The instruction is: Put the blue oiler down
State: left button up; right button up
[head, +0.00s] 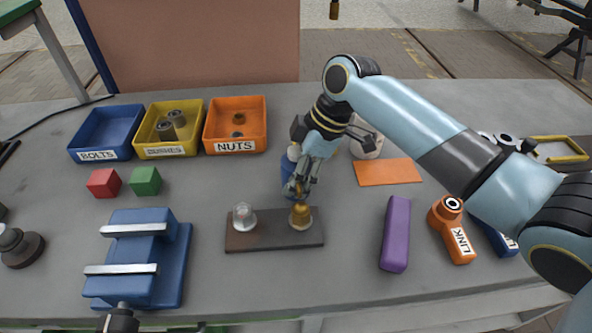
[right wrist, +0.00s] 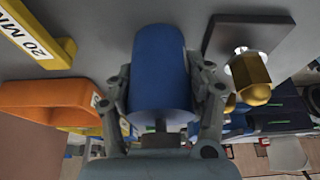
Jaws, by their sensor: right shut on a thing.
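The blue oiler (head: 288,180) is partly hidden behind my right gripper (head: 297,188), just behind a dark board (head: 262,241). In the right wrist view the blue oiler (right wrist: 158,62) is a large blue cylinder between the two fingers of my right gripper (right wrist: 162,100). The gripper is shut on it. In the head view I cannot tell whether the oiler's base touches the table. My left gripper is not in view.
The board carries a brass fitting (head: 300,214) close to my right gripper and a silver one (head: 243,217). An orange mat (head: 388,172) lies to the right. Bins (head: 236,125) line the back.

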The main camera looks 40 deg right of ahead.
jog(key=o, duration=1.2)
jog(key=shift+f, duration=0.1)
jog(key=shift+o, duration=0.2)
jog(key=b+v, duration=0.1)
jog(key=v, duration=1.1)
